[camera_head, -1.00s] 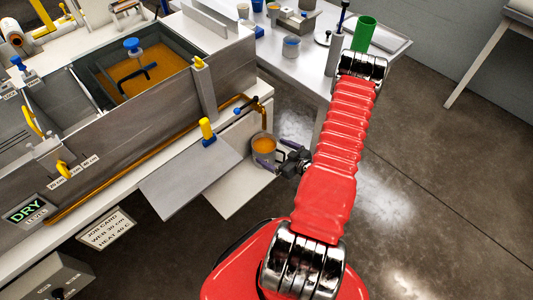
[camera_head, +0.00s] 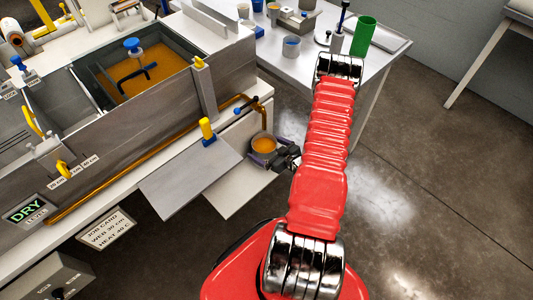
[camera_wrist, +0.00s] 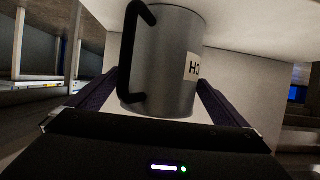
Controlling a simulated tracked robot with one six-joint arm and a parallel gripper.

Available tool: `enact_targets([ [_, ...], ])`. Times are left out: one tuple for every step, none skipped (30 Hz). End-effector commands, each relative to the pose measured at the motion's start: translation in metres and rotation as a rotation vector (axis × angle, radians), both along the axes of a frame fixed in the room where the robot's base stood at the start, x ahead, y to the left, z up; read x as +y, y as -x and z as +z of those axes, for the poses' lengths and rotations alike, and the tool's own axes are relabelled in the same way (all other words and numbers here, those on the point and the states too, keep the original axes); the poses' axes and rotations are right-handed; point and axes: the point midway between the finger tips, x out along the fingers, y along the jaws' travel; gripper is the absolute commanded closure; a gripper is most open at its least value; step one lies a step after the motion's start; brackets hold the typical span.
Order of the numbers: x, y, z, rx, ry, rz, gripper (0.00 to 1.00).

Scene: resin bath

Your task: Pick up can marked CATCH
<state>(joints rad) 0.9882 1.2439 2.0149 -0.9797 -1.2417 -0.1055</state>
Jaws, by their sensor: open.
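A grey metal can (camera_head: 264,146) with amber liquid in it stands on a pale ledge below the spout at the bath's right end. In the wrist view the can (camera_wrist: 172,65) is upright, with a black handle on its left. A white label on its right side is only partly visible, with an "H" at its edge; I cannot read the full word. My gripper (camera_head: 264,158) is at the can, seen as two dark purple fingers. In the wrist view my gripper (camera_wrist: 157,95) is open, with one finger on each side of the can's lower part. I cannot tell whether they touch it.
The bath (camera_head: 130,130) of amber liquid stands left of the can, with an amber pipe (camera_head: 243,99) running above the can. A grey sloping plate (camera_head: 190,180) lies to the left. A white table (camera_head: 308,72) with cups and a green cylinder (camera_head: 363,36) is behind.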

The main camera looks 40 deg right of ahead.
Motion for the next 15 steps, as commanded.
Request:
enact_targets([
  [0.0000,0.0001,0.0000,0.000,0.000,0.000,0.02],
  [-0.0001,0.0001,0.0000,0.000,0.000,0.000,0.02],
  [-0.0001,0.0001,0.0000,0.000,0.000,0.000,0.02],
  [-0.0001,0.0002,0.0001,0.000,0.000,0.000,0.04],
  [-0.0001,0.0002,0.0001,0.000,0.000,0.000,0.06],
  [-0.0001,0.0002,0.0001,0.000,0.000,0.000,0.09],
  [-0.0001,0.0002,0.0001,0.000,0.000,0.000,0.11],
  [-0.0001,0.0002,0.0001,0.000,0.000,0.000,0.13],
  [-0.0001,0.0002,0.0001,0.000,0.000,0.000,0.16],
  [-0.0001,0.0002,0.0001,0.000,0.000,0.000,0.18],
  [-0.0001,0.0002,0.0001,0.000,0.000,0.000,0.20],
  [-0.0001,0.0002,0.0001,0.000,0.000,0.000,0.23],
  [-0.0001,0.0002,0.0001,0.000,0.000,0.000,0.25],
  [-0.0001,0.0002,0.0001,0.000,0.000,0.000,0.27],
  [-0.0001,0.0002,0.0001,0.000,0.000,0.000,0.30],
])
